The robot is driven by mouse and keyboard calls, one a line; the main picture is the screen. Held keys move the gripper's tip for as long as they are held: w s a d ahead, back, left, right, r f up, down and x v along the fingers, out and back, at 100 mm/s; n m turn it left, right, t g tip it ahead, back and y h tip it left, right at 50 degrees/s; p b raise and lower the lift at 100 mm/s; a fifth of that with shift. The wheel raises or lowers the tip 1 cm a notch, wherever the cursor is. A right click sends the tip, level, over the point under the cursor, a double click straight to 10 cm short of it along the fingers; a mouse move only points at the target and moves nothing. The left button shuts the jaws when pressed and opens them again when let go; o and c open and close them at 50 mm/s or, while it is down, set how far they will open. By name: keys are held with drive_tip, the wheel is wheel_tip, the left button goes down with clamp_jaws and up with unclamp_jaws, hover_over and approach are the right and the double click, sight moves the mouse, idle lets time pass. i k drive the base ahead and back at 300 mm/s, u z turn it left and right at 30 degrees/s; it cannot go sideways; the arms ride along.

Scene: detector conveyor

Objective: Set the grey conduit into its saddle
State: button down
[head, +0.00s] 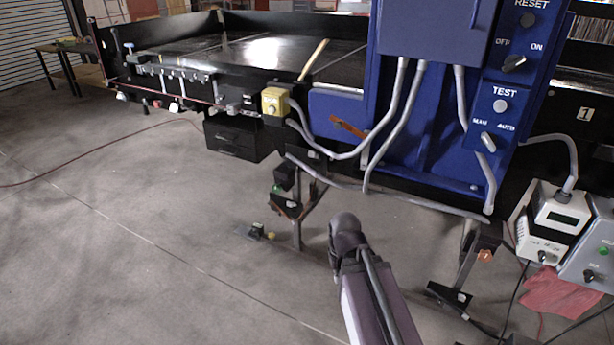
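Several grey conduits hang from the blue control cabinet (432,30). One conduit (398,95) curves down and left toward the yellow box. A second conduit (405,120) drops to the lower edge. A third conduit (468,110) runs down the right side. A long, slightly sagging conduit (420,203) crosses below the cabinet. I cannot tell which one is the task's conduit, and I cannot make out a saddle. My arm rises from the bottom centre to a rounded joint below the cabinet. My gripper is not visible.
The black conveyor (240,50) spans the back, with a yellow box (275,101) on its side. Its support legs (297,225) stand on the concrete floor. A white instrument (553,222), a grey box (590,250), cables and a red cloth (560,291) are at right. The floor at left is mostly clear.

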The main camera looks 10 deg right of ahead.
sight(313, 171)
drive_tip(key=i, duration=1)
